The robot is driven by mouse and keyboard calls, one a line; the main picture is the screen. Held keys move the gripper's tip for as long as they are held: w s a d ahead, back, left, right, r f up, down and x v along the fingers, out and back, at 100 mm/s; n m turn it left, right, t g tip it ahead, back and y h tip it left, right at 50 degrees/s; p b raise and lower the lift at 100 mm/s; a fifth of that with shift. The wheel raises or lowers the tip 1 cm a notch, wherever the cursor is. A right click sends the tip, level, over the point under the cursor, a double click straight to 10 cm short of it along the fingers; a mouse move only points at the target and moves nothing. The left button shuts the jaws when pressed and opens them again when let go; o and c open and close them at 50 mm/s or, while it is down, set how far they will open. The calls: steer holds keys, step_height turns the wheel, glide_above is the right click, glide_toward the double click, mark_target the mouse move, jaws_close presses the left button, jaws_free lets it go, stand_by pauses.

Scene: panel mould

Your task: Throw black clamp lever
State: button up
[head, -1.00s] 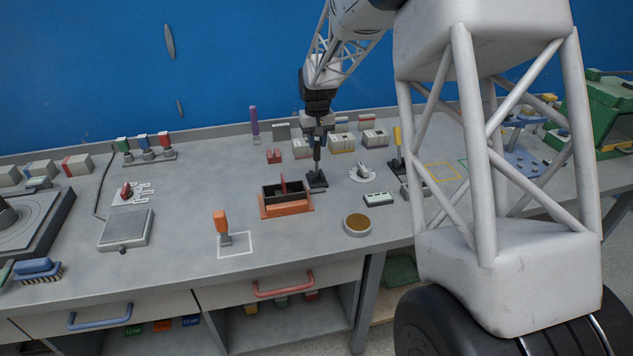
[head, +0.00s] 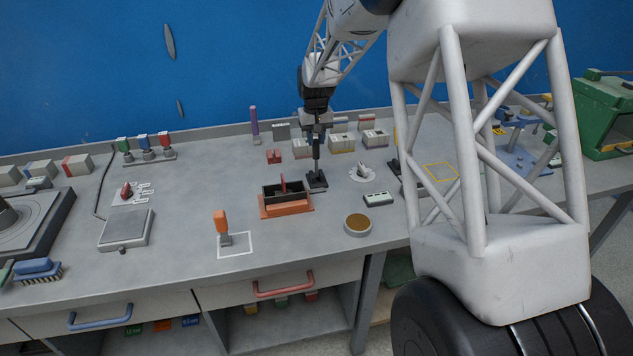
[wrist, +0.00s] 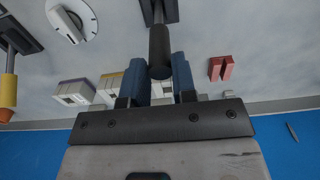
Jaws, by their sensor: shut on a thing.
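The black clamp lever (head: 317,164) stands upright on its dark base plate, just right of the orange mould box. It also shows in the wrist view (wrist: 159,50), with its round end between my fingers. My gripper (head: 317,135) is above the lever and shut on its upper end. In the wrist view my gripper (wrist: 160,78) has a blue finger on each side of the black handle. The fingers hide part of the handle's sides.
The orange mould box (head: 286,198) is close on the left. A rotary dial (head: 362,173), a small green-and-white device (head: 378,199) and a round brown-topped dish (head: 358,224) are on the right. White blocks (head: 342,143) stand behind. An orange-handled lever (head: 221,226) stands front left.

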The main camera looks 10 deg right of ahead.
steer(key=shift+w+a, duration=0.1)
steer(key=shift+w, duration=0.65)
steer(key=shift+w+f, duration=0.15)
steer(key=shift+w, duration=0.55)
steer(key=shift+w, duration=0.1)
stand_by(0.4)
steer(key=shift+w+f, duration=0.3)
steer(key=shift+w, duration=0.35)
steer(key=shift+w+f, duration=0.1)
steer(key=shift+w, duration=0.1)
steer(key=o, duration=0.9)
steer(key=shift+f, duration=0.1)
steer(key=shift+r, duration=0.2)
